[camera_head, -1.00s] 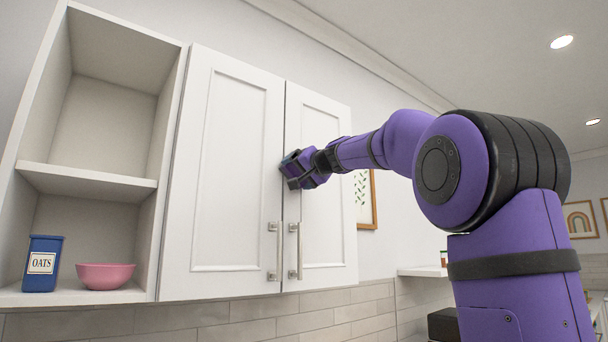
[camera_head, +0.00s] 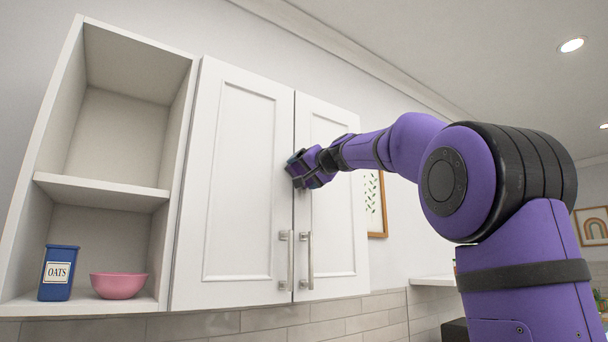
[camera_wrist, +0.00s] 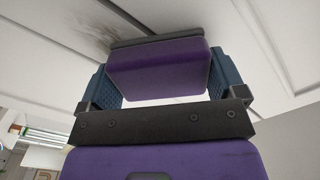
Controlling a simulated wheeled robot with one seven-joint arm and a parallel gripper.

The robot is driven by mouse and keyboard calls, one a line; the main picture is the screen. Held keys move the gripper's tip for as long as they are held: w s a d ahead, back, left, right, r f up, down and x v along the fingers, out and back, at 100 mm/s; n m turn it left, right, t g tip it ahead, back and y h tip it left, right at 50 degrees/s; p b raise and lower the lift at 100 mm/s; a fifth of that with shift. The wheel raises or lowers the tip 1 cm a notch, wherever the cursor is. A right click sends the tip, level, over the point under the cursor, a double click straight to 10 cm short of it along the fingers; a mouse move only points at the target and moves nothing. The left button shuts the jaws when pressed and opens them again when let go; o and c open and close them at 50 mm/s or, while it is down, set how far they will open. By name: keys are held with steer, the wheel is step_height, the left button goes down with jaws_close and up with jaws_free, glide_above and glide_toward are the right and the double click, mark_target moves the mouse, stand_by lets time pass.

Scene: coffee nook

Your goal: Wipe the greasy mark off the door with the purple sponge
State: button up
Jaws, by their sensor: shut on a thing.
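The purple sponge (camera_wrist: 158,72), with a dark strip along its far edge, is clamped between the two blue fingers of my gripper (camera_wrist: 157,84) in the wrist view. The greasy mark (camera_wrist: 97,36) is a grey-brown smear on the white door (camera_wrist: 45,60), above and left of the sponge. In the head view my gripper (camera_head: 309,168) is close against the upper part of the cabinet doors, near the seam between the left door (camera_head: 240,185) and the right door (camera_head: 335,225). The mark does not show there. I cannot tell whether the sponge touches the door.
Two bar handles (camera_head: 308,260) stick out at the doors' lower inner corners. Open shelves (camera_head: 100,187) on the left hold a blue oats tin (camera_head: 59,272) and a pink bowl (camera_head: 118,285). A framed picture (camera_head: 375,205) hangs right of the cabinet.

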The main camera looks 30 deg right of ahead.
steer(key=shift+d, duration=1.85)
steer(key=shift+w+r, duration=0.15)
steer(key=shift+r, duration=1)
steer(key=shift+a, duration=2)
steer(key=shift+s, duration=0.2)
steer(key=shift+s+d, duration=0.15)
steer(key=shift+s, duration=2.8)
steer(key=shift+s, duration=0.1)
steer(key=s, duration=0.2)
steer(key=shift+s, duration=0.35)
